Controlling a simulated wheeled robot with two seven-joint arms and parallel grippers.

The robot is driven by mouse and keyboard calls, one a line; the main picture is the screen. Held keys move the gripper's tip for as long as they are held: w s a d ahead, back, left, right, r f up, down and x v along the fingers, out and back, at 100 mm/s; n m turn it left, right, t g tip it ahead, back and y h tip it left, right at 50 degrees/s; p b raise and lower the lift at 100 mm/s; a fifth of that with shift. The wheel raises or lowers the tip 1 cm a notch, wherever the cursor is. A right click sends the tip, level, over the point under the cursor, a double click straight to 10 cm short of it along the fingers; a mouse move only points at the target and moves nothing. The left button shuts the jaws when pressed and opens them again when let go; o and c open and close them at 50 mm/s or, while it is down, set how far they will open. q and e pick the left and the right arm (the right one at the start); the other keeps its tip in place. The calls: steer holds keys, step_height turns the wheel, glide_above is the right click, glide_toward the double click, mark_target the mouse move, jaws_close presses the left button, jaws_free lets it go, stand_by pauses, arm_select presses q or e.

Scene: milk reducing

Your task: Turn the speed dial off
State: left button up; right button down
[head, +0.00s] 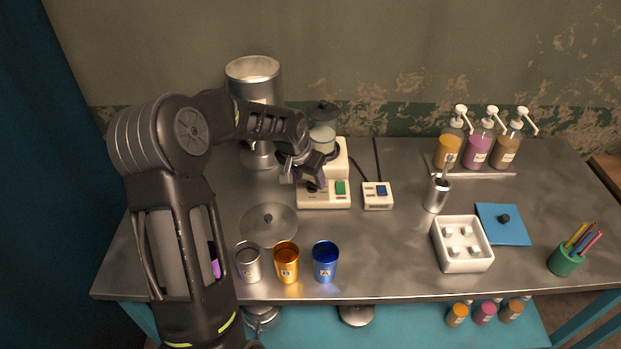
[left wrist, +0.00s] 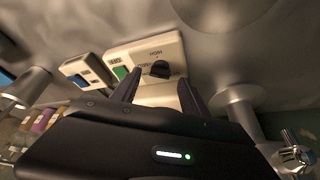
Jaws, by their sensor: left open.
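The speed dial (left wrist: 160,69) is a black knob on a cream control panel (left wrist: 118,58), with printed labels around it and a green switch beside it. The panel also shows in the head view (head: 325,202), with the green switch (head: 340,187) on its right side; the dial there is partly hidden by my left gripper. My left gripper (head: 301,176) is over the left part of the panel. In the left wrist view its two dark fingers (left wrist: 162,92) are apart, with the dial just beyond and between the tips. Contact cannot be told. My right gripper is not in view.
A blender-like jar (head: 322,138) stands behind the panel. A second box with a blue switch (head: 378,196) sits to its right. A round metal lid (head: 268,224) and silver, orange (head: 286,262) and blue cups stand in front. A tall metal container (head: 253,80) is behind left.

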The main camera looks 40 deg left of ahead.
mark_target(312, 186)
arm_select(q)
steer(key=shift+x, duration=1.15)
steer(key=shift+c, duration=0.2)
jaws_close()
